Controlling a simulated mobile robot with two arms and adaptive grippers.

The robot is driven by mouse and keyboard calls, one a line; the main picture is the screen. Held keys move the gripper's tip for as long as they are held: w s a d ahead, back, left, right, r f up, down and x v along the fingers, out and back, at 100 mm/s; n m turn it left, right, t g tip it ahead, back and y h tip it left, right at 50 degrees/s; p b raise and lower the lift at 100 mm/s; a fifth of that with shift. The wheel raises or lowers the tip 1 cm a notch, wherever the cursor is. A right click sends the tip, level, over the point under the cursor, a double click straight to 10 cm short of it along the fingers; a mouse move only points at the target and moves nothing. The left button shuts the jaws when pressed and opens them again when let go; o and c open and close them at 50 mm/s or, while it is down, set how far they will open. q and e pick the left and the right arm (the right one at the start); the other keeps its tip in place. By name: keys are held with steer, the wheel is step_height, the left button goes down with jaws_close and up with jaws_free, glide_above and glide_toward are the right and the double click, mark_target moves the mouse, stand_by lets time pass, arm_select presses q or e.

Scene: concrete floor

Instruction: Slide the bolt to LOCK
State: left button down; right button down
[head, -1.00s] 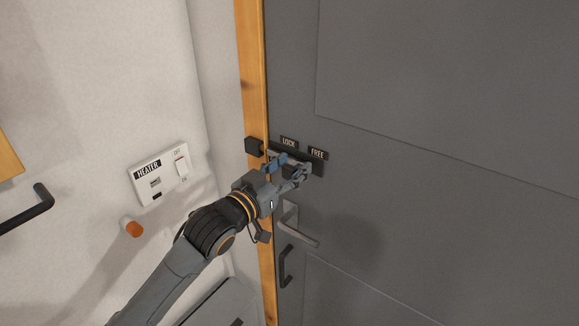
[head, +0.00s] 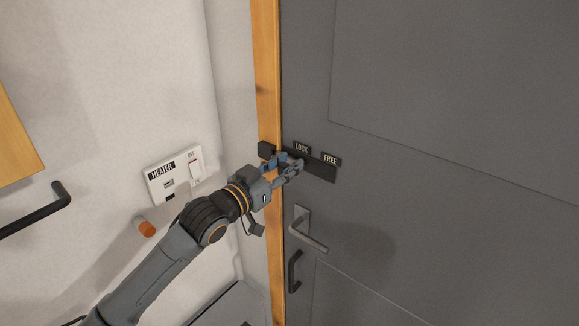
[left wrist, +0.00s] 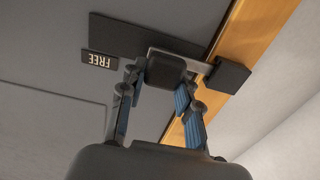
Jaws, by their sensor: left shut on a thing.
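The door bolt sits on a dark backplate (head: 322,171) on the grey door, under a LOCK label (head: 301,147) and a FREE label (head: 331,159). My left gripper (head: 293,162) is at the LOCK end, its fingers shut on the bolt's black knob (left wrist: 165,69), which shows between them in the left wrist view. There the metal bolt bar (left wrist: 196,65) reaches the black keeper block (left wrist: 229,76) on the wooden frame. The keeper also shows in the head view (head: 266,149). The fingers mostly hide the knob in the head view. My right gripper is not in view.
A lever handle (head: 309,232) and a dark pull handle (head: 294,271) are on the door below the bolt. A heater switch panel (head: 174,175) and an orange-tipped knob (head: 146,228) are on the wall at left, near my forearm.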

arm_select(q)
steer(key=c, duration=1.1)
jaws_free()
steer(key=shift+w+a, duration=0.1)
steer(key=shift+a, duration=0.05)
steer(key=shift+o, duration=0.9)
steer(key=shift+a, duration=0.15)
steer(key=shift+s+a+f, duration=0.1)
steer(key=shift+s+a, duration=0.1)
steer(key=shift+s, duration=0.25)
steer(key=v, duration=1.1)
steer(key=shift+w, duration=0.1)
